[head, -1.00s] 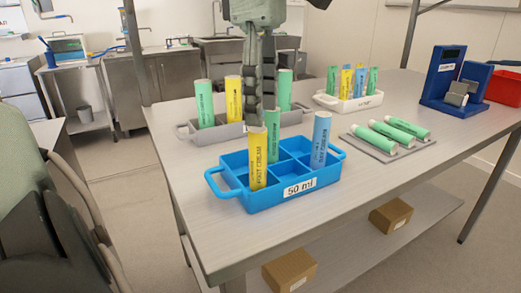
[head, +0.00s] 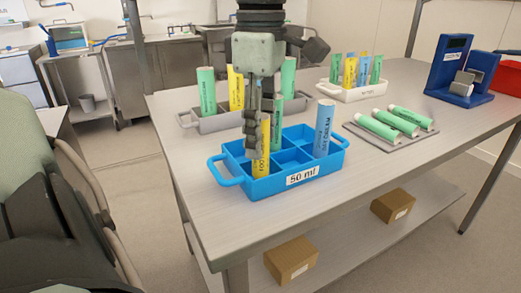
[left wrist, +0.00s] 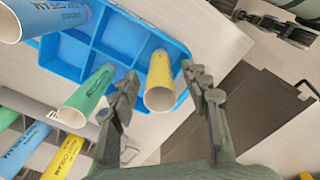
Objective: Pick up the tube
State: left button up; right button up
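The yellow tube (head: 261,165) stands upright in the front left compartment of the blue tray (head: 288,183), which is labelled 50 ml. My left gripper (head: 254,148) points down over this tube and hides its upper part. In the left wrist view, my left gripper (left wrist: 163,92) is open, with one finger on each side of the yellow tube (left wrist: 160,76); there is a visible gap at the right finger.
Behind stands a grey tray (head: 214,124) with green and yellow tubes. A white rack (head: 352,93) holds several small tubes. Several green tubes (head: 378,128) lie on a grey plate to the right. A blue device (head: 447,68) and red bin (head: 507,76) stand at far right.

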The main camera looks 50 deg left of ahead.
pick_arm(q)
jog(key=c, duration=0.7)
jog(key=shift+o, duration=0.2)
jog(key=shift+r, duration=0.15)
pick_arm(e)
jog(key=shift+s, duration=0.15)
pick_arm(q)
notch_tip(320, 180, up, 11)
jog(key=shift+r+p, duration=0.1)
jog(key=shift+p, duration=0.3)
notch_tip(320, 180, up, 6)
jog(key=shift+r, duration=0.25)
pick_arm(e)
jog(key=f, duration=0.1)
jog(key=s+f, duration=0.2)
jog(key=f, duration=0.1)
jog(key=shift+s+d+f, duration=0.1)
jog(key=shift+d, duration=0.05)
